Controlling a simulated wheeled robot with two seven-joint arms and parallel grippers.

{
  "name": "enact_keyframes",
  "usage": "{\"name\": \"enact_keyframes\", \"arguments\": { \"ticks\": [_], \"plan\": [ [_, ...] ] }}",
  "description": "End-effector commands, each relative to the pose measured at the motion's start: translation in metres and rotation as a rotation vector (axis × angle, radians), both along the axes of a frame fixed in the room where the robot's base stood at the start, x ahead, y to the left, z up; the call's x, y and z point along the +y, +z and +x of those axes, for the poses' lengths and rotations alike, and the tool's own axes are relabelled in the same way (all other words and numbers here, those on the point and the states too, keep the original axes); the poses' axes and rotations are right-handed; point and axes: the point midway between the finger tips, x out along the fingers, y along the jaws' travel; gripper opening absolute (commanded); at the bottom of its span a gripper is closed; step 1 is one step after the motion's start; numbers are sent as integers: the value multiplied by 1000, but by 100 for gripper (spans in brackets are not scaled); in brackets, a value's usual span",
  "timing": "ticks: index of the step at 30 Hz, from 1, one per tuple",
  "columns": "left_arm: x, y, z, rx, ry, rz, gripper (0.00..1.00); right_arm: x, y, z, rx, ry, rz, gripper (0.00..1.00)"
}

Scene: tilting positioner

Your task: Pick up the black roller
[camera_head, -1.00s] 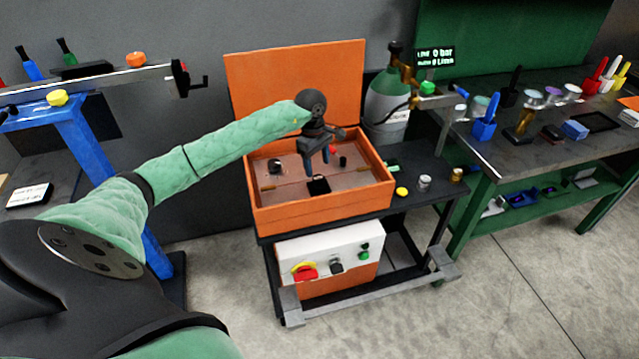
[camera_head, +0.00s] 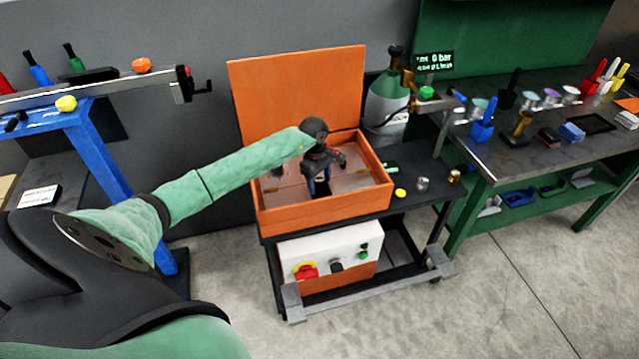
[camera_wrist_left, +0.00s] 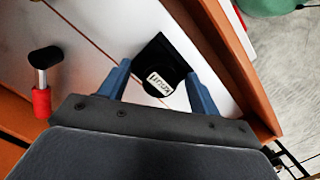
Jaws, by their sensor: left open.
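In the left wrist view a black cylindrical head, perhaps the black roller (camera_wrist_left: 45,57), sits on a silver stem with a red lower part (camera_wrist_left: 41,101). It lies left of my left gripper (camera_wrist_left: 158,72), apart from it. The gripper's blue fingers are open and hold nothing. Beyond and between their tips is a black block (camera_wrist_left: 160,58) with a white label; I cannot tell if the fingers flank it. In the head view my left gripper (camera_head: 319,179) points down inside the orange box (camera_head: 325,219) and hides part of its floor. My right gripper is not in view.
The box walls stand close around the left gripper, with a raised orange lid (camera_head: 295,95) behind. A yellow cap (camera_head: 400,193) and small metal pieces (camera_head: 422,184) stand on the dark cart to the right. A gas cylinder (camera_head: 388,100) stands behind.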

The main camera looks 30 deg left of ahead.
Motion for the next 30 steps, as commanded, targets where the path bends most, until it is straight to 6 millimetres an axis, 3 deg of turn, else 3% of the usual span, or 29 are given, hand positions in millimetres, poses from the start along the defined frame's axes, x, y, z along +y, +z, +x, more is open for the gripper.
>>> {"name": "enact_keyframes", "arguments": {
  "ticks": [8, 17, 30],
  "plan": [
    [0, -2, 0, 0, 0, 0, 61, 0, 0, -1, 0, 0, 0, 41],
    [0, -2, 0, 1, 0, 0, 2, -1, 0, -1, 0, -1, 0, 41],
    [0, 4, 1, -1, 0, 1, 0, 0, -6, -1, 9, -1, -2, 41]
  ]
}}
